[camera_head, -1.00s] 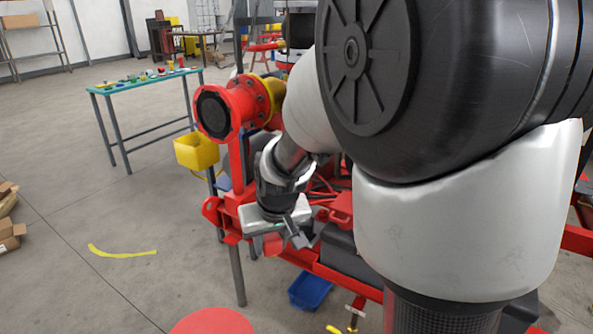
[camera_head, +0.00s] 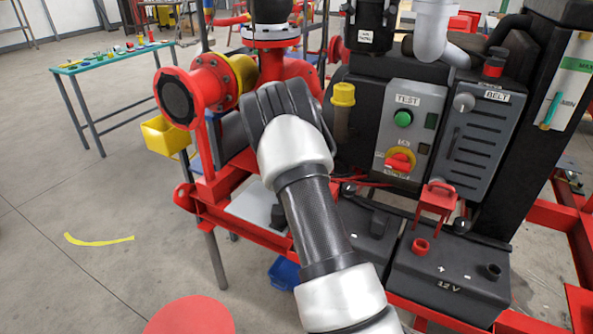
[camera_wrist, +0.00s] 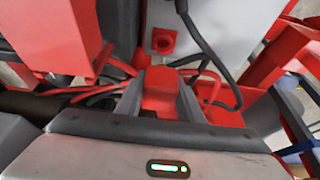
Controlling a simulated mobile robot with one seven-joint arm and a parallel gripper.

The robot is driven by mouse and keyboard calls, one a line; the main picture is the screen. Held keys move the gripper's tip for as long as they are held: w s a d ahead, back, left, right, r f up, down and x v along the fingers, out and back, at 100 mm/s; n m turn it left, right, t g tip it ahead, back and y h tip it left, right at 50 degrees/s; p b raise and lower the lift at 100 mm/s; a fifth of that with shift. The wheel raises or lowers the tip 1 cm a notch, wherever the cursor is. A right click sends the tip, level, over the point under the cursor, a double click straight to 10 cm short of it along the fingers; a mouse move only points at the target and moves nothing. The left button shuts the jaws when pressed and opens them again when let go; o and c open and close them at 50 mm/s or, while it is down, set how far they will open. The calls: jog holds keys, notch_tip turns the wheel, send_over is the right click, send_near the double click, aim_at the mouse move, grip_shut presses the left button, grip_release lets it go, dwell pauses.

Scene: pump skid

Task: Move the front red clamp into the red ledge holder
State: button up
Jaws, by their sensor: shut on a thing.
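My gripper (camera_wrist: 160,82) is shut on a red clamp (camera_wrist: 159,96), which shows between its two dark fingers in the wrist view. In the head view my arm hides the gripper and the held clamp. A small red square piece with a dark hole (camera_wrist: 163,40) sits on a light grey surface just beyond the fingers, apart from the held clamp. I cannot tell for sure whether it is the red ledge holder. In the head view another red clamp-like piece (camera_head: 437,198) stands at the back of the battery, to the right of my arm.
The black 12 V battery (camera_head: 452,280) has a red terminal (camera_head: 421,246). Behind it stand a grey TEST box (camera_head: 405,130) and a BELT cover (camera_head: 478,140). A red pipe flange (camera_head: 178,98) is left of my arm. Cables (camera_wrist: 210,55) run close to the fingers.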

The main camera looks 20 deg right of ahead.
jog(key=shift+w+d+f+b, duration=0.1)
jog(key=shift+f+b, duration=1.3)
jog(key=shift+f, duration=1.3)
jog(key=shift+f+b, duration=1.3)
jog(key=shift+f, duration=0.5)
jog(key=o, duration=1.3)
jog(key=shift+o, duration=0.2)
jog(key=shift+r, duration=0.1)
jog(key=p+v, duration=0.3)
jog(key=v, duration=1.4)
jog(key=shift+r, duration=0.1)
